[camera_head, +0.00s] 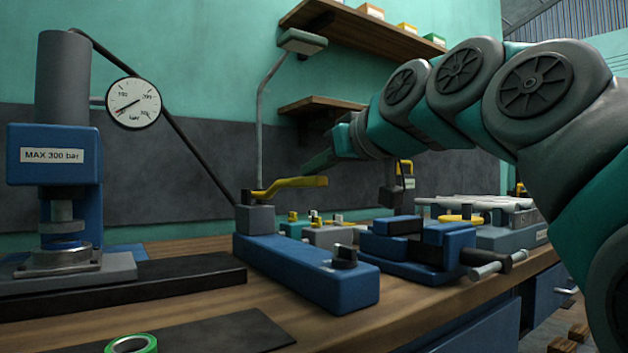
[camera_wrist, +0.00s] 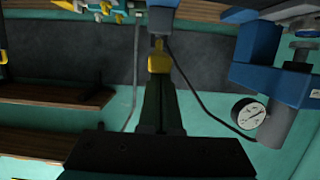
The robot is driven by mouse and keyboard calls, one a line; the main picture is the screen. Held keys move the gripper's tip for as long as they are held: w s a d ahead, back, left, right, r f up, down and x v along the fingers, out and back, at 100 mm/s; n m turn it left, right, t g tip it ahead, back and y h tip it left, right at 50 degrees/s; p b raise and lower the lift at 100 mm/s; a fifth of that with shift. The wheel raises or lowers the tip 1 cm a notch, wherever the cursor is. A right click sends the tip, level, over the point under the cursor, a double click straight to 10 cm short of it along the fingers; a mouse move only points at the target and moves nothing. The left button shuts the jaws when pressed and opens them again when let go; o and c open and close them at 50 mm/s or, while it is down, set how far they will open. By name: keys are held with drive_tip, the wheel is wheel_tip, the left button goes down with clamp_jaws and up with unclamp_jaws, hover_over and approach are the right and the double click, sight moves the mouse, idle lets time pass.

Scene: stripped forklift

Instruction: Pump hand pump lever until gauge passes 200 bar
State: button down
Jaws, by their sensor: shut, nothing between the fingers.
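The hand pump (camera_head: 305,270) is a long blue block on the bench with a black knob on top. Its yellow lever (camera_head: 292,186) lies near level, its free end to the right; it also shows in the wrist view (camera_wrist: 159,60). My gripper (camera_head: 308,167) is shut and empty, just above the lever, apparently apart from it. In the wrist view my gripper (camera_wrist: 159,88) points at the lever's yellow end; contact cannot be told. The round white gauge (camera_head: 133,102) has its needle toward the lower left, below the 100 mark; it also shows in the wrist view (camera_wrist: 248,112).
A blue press (camera_head: 53,155) labelled MAX 300 bar stands at left, joined by a black hose. A blue vise (camera_head: 410,250) and a lamp (camera_head: 303,41) on a thin stem are near the pump. Shelves (camera_head: 365,35) hang above. Green tape (camera_head: 130,344) lies in front.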

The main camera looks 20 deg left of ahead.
sight(322, 185)
drive_tip(key=f+b, duration=0.5)
drive_tip(key=f, duration=0.1)
drive_tip(key=shift+s+d+f+b, duration=0.25)
drive_tip(key=shift+f+b, duration=0.15)
drive_tip(key=shift+f, duration=0.65)
drive_tip(key=shift+w+a+f, duration=0.1)
drive_tip(key=shift+f, duration=0.15)
drive_tip(key=shift+r, duration=0.1)
drive_tip(key=shift+t, duration=0.3)
drive_tip(key=r, duration=0.2)
drive_tip(key=r+p, duration=0.1)
drive_tip(key=s+d+r+p, duration=0.1)
drive_tip(key=r, duration=0.1)
drive_tip(key=shift+d+r, duration=0.1)
drive_tip(key=shift+r, duration=0.25)
drive_tip(key=f+v, duration=0.2)
drive_tip(key=v, duration=0.7)
drive_tip(key=shift+s+d, duration=0.35)
drive_tip(key=shift+d, duration=0.15)
drive_tip(key=shift+r, duration=0.1)
